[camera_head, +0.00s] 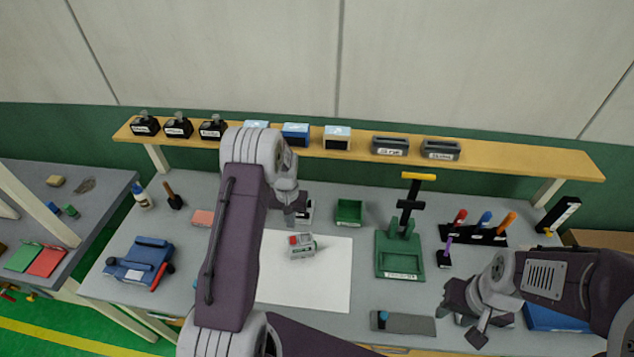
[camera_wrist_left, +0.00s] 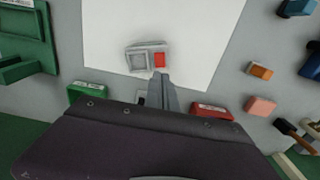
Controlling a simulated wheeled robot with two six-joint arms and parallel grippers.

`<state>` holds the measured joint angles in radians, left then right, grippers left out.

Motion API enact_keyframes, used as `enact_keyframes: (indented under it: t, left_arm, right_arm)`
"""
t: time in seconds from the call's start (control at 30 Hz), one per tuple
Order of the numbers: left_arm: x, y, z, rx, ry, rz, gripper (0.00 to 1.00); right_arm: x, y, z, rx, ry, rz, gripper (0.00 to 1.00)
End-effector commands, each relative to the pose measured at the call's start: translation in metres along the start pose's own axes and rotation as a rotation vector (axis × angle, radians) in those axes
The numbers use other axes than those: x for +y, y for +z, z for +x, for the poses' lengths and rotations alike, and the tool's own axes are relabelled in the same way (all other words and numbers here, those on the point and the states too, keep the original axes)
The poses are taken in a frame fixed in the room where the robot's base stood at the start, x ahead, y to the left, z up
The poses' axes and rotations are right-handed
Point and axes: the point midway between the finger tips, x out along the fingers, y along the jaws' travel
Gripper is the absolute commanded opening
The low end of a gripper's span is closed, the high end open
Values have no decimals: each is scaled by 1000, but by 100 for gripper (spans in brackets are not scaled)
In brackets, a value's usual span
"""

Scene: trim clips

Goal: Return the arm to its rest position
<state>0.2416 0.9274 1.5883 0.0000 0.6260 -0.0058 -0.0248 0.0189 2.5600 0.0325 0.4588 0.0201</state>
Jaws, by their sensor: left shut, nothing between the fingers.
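My left gripper (camera_head: 297,218) hangs over the workbench, in front of a small labelled item at the back edge of the white sheet (camera_head: 330,268). Its fingers (camera_wrist_left: 164,92) are shut with nothing between them in the left wrist view. A small grey device with a red part (camera_head: 302,246) lies on the sheet, just in front of this gripper and apart from it; it also shows in the left wrist view (camera_wrist_left: 140,60). My right gripper (camera_head: 466,318) is over the bench's front right; its finger gap is unclear.
A wooden shelf (camera_head: 500,158) with black, blue and grey containers runs along the back. A blue device (camera_head: 140,262) lies at left.

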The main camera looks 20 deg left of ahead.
Motion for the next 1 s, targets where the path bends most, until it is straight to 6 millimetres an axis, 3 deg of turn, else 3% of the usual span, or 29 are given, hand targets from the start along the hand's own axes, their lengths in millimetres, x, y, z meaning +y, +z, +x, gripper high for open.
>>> enact_keyframes:
  t: [0.17, 0.23, 0.3, 0.37, 0.47, 0.6, 0.73, 0.83, 1.0]
  left_arm:
    - [2, 0, 6, 0, 0, 6, 0]
    - [12, -11, 8, 40, 0, 26, 0]
    - [28, -23, -3, 112, 3, 64, 0]
    - [45, -14, -11, 149, 8, 100, 0]
    - [68, 24, -17, 187, 19, 158, 0]
    - [81, 107, -4, 199, 35, 219, 0]
    - [73, 175, 9, 153, 36, 230, 0]
    - [65, 202, 18, 102, 30, 220, 0]
    - [64, 206, 22, 101, 30, 212, 0]
  right_arm:
    - [0, 1, 6, 0, 0, 0, 39]
    - [0, 2, 25, 0, 0, 0, 39]
    - [1, 6, 53, 0, 0, 0, 39]
    - [2, 8, 78, 0, 0, 0, 39]
    - [2, 12, 115, -1, 0, 0, 39]
    - [3, 16, 156, -1, 0, 0, 39]
    - [3, 16, 158, 0, 0, 0, 39]
    - [3, 16, 152, 1, 0, 0, 39]
    - [3, 16, 152, 1, 0, 0, 39]
